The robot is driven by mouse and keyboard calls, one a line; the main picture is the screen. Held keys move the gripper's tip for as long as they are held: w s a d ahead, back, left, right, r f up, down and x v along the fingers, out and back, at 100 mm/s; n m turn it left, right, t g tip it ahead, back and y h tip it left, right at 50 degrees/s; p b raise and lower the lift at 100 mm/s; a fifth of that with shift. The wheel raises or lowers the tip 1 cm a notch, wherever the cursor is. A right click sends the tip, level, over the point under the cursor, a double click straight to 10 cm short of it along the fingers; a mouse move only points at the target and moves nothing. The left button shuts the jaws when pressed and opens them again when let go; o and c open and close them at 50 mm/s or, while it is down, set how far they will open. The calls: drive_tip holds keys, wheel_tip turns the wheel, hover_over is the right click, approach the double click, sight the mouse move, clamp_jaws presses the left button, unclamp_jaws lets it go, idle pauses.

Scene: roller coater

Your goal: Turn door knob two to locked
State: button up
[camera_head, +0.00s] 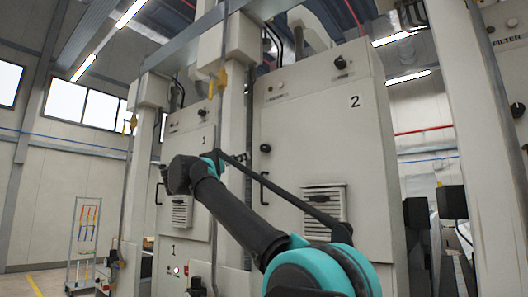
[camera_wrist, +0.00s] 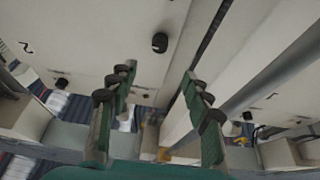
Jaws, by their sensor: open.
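The tall cream cabinet door marked 2 (camera_head: 310,125) stands closed in the middle of the head view. Its black door knob (camera_head: 265,148) sits at the door's left edge, above a black bar handle (camera_head: 264,187). In the wrist view, a black round knob (camera_wrist: 160,42) shows on the cream panel, ahead of and between my fingertips, apart from them. My gripper (camera_wrist: 158,73) is open and empty, with its two green fingers spread. In the head view my gripper (camera_head: 238,158) is small, just left of the knob. The knob's exact turn angle is unclear.
The cabinet marked 1 (camera_head: 187,135) stands to the left. A grey vertical pole (camera_head: 221,110) stands close to my gripper. A rack (camera_head: 85,240) is at far left.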

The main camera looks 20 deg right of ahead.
sight(263, 149)
drive_tip(key=x, duration=1.5)
drive_tip(key=shift+w+d, duration=0.15)
drive_tip(key=shift+d, duration=0.15)
clamp_jaws()
